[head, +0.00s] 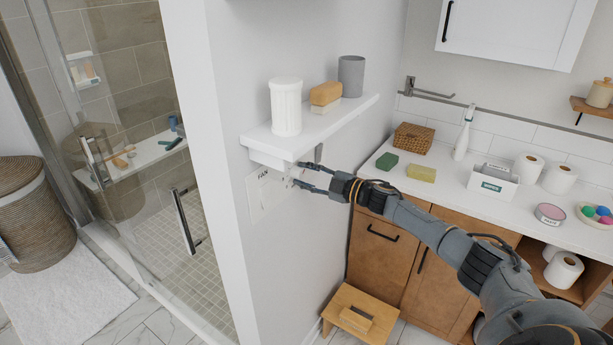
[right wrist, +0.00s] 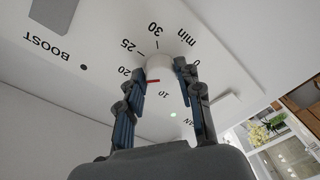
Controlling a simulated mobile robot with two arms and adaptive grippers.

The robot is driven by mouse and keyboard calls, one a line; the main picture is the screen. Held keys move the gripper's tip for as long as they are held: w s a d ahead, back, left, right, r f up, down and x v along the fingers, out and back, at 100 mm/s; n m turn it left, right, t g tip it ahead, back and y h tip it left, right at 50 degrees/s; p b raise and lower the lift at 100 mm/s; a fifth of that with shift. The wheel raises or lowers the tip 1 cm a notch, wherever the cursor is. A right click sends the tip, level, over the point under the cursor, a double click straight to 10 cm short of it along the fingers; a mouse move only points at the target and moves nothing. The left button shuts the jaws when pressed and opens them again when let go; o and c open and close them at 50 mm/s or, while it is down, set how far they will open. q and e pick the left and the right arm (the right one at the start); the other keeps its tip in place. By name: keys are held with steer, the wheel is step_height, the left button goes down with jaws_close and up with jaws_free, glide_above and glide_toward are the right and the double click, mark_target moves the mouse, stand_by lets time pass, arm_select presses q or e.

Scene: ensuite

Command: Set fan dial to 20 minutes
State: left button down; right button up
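The fan control panel (head: 258,193) is a white plate on the wall just under the shelf. In the right wrist view its fan dial (right wrist: 161,68) is a white knob with a red mark, ringed by minute numbers. The red mark points left, near the 20 side; the exact reading is hard to tell, and a finger hides the scale between 20 and 10. My right gripper (right wrist: 163,82) has its fingers on both sides of the knob and appears closed on it. In the head view the right gripper (head: 308,178) reaches the panel from the right. My left gripper is out of view.
A shelf (head: 355,108) directly above the panel holds a white canister (head: 286,106), a brush (head: 325,95) and a grey cup (head: 351,75). A counter (head: 450,193) stands to the right. A wooden stool (head: 359,313) is on the floor below. A green light (right wrist: 172,113) shows on the panel.

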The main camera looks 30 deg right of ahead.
steer(key=o, duration=0.3)
steer(key=v, duration=1.1)
steer(key=shift+s+d, duration=0.25)
steer(key=shift+s, duration=0.1)
